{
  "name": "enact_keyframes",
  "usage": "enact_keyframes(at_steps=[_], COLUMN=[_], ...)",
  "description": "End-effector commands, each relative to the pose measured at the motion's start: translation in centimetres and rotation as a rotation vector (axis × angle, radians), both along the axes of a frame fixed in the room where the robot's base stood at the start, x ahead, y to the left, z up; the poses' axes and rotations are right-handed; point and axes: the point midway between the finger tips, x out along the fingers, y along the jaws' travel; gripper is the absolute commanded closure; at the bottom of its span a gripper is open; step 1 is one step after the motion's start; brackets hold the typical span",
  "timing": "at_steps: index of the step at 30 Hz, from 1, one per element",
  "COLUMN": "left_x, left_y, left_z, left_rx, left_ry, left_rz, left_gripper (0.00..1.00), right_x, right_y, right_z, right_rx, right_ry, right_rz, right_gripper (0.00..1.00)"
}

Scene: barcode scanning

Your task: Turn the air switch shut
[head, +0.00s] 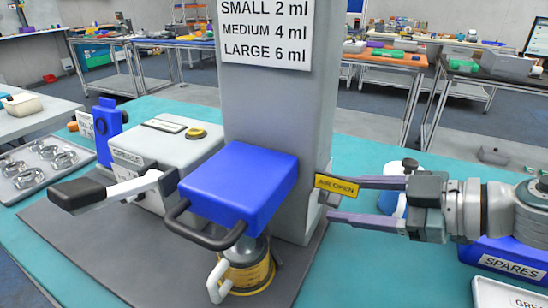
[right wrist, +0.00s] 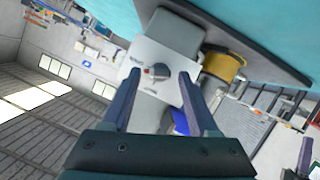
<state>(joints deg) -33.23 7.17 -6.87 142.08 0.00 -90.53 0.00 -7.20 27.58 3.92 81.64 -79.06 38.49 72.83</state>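The air switch shows in the right wrist view as a dark round knob (right wrist: 160,70) with a red mark, on a white plate (right wrist: 146,52) with small lettering too blurred to read. In the head view, a yellow tag (head: 337,187) reading "AIR OPEN" is at the right side of the grey column (head: 275,110); the knob itself is hidden there. My right gripper (head: 334,198) is open, coming in from the right with its fingertips near the tag. In the right wrist view its fingers (right wrist: 160,74) lie on either side of the knob; contact is unclear.
A blue block (head: 238,180) with a dark handle juts from the column above a yellow-banded container (head: 250,272). A lever with a black grip (head: 77,196) sticks out left, before a grey box (head: 165,150). A blue "SPARES" bin (head: 510,262) stands below my right arm.

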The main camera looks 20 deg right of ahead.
Motion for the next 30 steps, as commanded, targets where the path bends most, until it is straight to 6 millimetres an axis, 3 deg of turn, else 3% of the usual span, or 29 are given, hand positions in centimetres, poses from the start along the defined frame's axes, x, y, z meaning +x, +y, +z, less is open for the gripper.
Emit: enact_keyframes(at_steps=[2,15,30], left_x=[0.01,0.01,0.02], left_y=[-0.02,-0.27,-0.18], left_z=[0.0,0.02,0.05], left_rx=[-0.001,-0.01,-0.007], left_ry=[0.0,-0.001,0.0], left_rz=[0.001,0.006,0.004], left_gripper=[1.0,1.0,1.0], right_x=[-0.02,-0.03,-0.08], right_y=[-0.01,-0.03,0.01], right_z=[0.01,0.02,0.0], right_rx=[0.0,0.0,-0.026], right_ry=[0.0,0.0,-0.022], right_rz=[0.0,0.0,-0.001], right_gripper=[0.5,0.99,1.0])
